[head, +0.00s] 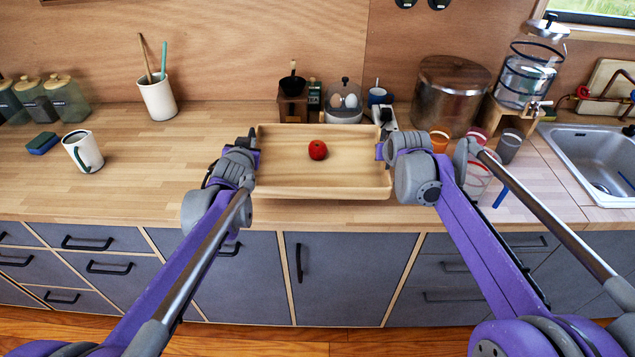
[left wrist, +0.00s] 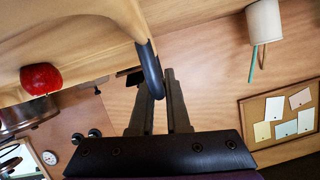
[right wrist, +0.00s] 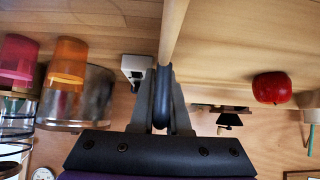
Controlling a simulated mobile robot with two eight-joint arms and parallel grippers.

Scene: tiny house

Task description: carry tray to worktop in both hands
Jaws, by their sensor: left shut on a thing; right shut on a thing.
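A light wooden tray (head: 325,181) is at the front of the wooden worktop (head: 130,180), its near edge close to the worktop's front edge. A red apple (head: 317,150) sits in the tray, a little left of its middle. My left gripper (head: 252,143) is shut on the tray's left handle; in the left wrist view the dark handle (left wrist: 150,70) is between the fingers. My right gripper (head: 382,150) is shut on the right handle, and the handle (right wrist: 162,95) shows between its fingers. I cannot tell whether the tray touches the worktop.
Cups, including an orange one (head: 439,141), stand right of my right gripper, near the sink (head: 600,160). A white mug (head: 83,151) stands left, with clear worktop between.

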